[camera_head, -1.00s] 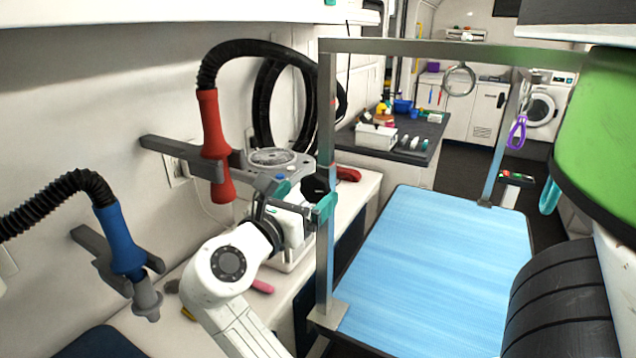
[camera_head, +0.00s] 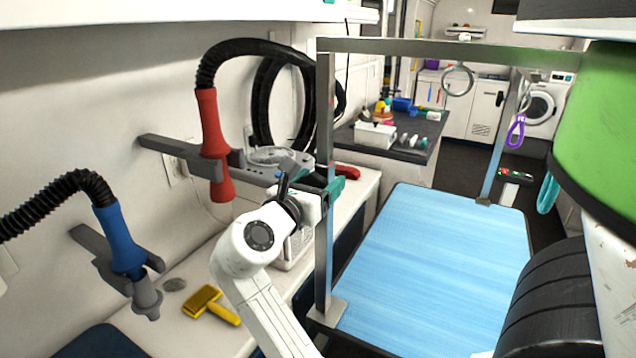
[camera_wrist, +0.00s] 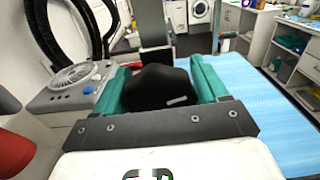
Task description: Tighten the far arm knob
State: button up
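A black knob (camera_wrist: 160,90) sits in front of a metal post of the grooming arm in the wrist view. My gripper (camera_wrist: 163,82) has one teal finger on each side of it. Both pads appear to press against the knob, with no clear gap. In the head view my gripper (camera_head: 332,190) is at the left post (camera_head: 325,130) of the grooming arm frame, and the knob is largely hidden by my wrist. The right post (camera_head: 503,140) stands across the blue table (camera_head: 430,270), away from my gripper.
A grey holder with a round fan-like grille (camera_wrist: 75,75) is close on the left. A red dryer nozzle (camera_head: 209,130) and a blue one (camera_head: 121,240) hang along the wall. A yellow brush (camera_head: 203,300) lies on the white counter. A large green cylinder (camera_head: 605,130) is at right.

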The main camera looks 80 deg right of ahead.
jog(key=c, duration=0.5)
jog(key=shift+s+m+p, duration=0.1)
jog(key=shift+m+p, duration=0.8)
jog(key=shift+m, duration=1.4)
jog(key=o, duration=0.9)
jog(key=shift+o, duration=0.2)
jog(key=b+v, duration=0.1)
jog(key=v, duration=1)
